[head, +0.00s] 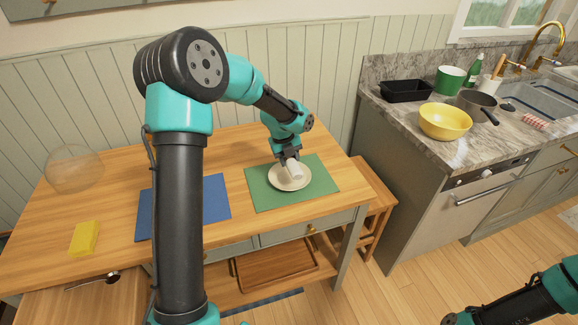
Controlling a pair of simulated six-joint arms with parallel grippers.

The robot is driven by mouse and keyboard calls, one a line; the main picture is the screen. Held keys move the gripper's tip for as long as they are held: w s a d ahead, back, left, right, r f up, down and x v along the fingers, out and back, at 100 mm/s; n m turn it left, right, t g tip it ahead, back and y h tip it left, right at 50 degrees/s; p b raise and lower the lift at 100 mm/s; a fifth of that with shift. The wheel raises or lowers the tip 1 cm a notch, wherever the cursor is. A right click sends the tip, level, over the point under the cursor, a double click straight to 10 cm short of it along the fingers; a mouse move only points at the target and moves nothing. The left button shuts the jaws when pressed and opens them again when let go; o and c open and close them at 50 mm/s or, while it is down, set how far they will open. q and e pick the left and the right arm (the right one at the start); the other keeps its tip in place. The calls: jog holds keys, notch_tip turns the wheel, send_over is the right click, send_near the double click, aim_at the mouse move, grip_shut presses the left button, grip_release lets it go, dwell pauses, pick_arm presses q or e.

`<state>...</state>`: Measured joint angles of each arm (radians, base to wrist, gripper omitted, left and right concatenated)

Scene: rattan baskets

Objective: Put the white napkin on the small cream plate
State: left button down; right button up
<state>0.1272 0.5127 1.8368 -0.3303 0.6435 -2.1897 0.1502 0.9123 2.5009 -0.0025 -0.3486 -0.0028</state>
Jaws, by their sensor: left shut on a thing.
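The white napkin (294,170) is a small white roll in the head view, over the small cream plate (276,183). The plate lies on a green mat (322,183) on the wooden table. My left gripper (290,160) reaches down from above, shut on the napkin. The napkin is at or just above the plate; I cannot tell whether it touches. The gripper and napkin hide part of the plate. Only a part of my right arm shows at the bottom right corner; its gripper is not seen.
A blue mat (217,199) lies left of the green one, partly behind my arm. A yellow sponge (84,239) and a clear glass bowl (74,170) are at the table's left. A counter at the right holds a yellow bowl (445,121), a black container (406,91) and a saucepan (476,103).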

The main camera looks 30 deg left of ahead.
pick_arm(q)
jog(key=shift+f, duration=1.75)
jog(key=shift+f, duration=0.6)
jog(key=c, duration=0.6)
grip_release()
jog(key=shift+r, duration=0.5)
notch_tip(320, 180, up, 12)
jog(key=s+a, duration=0.1)
jog(key=shift+s+a, duration=0.25)
jog(key=shift+s, duration=0.15)
